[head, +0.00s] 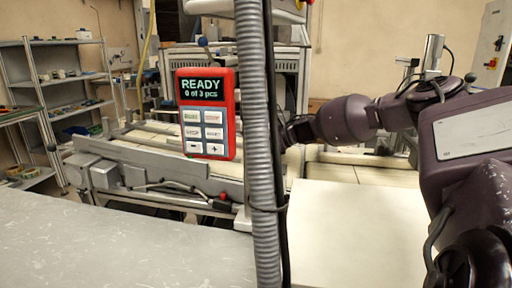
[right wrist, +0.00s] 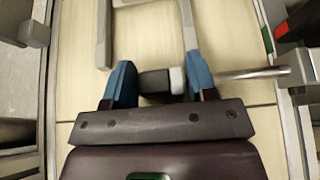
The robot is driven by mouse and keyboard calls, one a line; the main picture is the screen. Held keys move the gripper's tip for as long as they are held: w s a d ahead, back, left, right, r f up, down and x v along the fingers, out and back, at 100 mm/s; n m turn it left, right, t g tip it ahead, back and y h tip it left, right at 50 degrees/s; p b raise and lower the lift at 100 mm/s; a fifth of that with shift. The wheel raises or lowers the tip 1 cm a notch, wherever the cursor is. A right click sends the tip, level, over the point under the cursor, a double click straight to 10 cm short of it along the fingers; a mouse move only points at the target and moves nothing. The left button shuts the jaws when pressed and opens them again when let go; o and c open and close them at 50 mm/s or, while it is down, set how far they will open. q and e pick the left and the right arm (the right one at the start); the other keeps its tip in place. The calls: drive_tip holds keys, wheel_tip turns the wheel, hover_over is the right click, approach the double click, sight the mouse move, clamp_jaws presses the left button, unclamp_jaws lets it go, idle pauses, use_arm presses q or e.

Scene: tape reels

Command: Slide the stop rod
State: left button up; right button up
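The stop rod (right wrist: 250,74) is a thin metal bar in the right wrist view. It runs from the right rail towards the left and passes behind a blue finger. A light collar (right wrist: 178,80) and a dark cylinder (right wrist: 154,82) lie in line with it. My right gripper (right wrist: 160,80) has its blue fingers apart, one at each side of the collar and cylinder; I cannot tell whether they touch. In the head view my right arm reaches left over the conveyor (head: 150,170), and its gripper is hidden behind the grey hose. My left gripper is not in view.
A red panel (head: 231,112) reads "READY, 0 of 3 pcs". The grey hose (head: 256,150) hangs in front of the conveyor. A bare grey table (head: 120,245) and a pale surface (head: 350,235) lie in front. Shelves (head: 60,80) stand at the left.

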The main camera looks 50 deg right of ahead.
drive_tip(key=c, duration=0.9)
drive_tip(key=shift+d+f, duration=0.1)
drive_tip(key=d, duration=0.1)
drive_tip(key=w+d+b, duration=0.2)
drive_tip(key=shift+d+f, duration=0.2)
drive_tip(key=shift+f, duration=0.05)
drive_tip(key=shift+d+r, duration=0.1)
drive_tip(key=shift+d, duration=0.1)
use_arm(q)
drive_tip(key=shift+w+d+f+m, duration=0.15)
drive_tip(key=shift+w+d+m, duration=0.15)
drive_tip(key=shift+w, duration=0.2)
use_arm(e)
drive_tip(key=shift+r, duration=0.2)
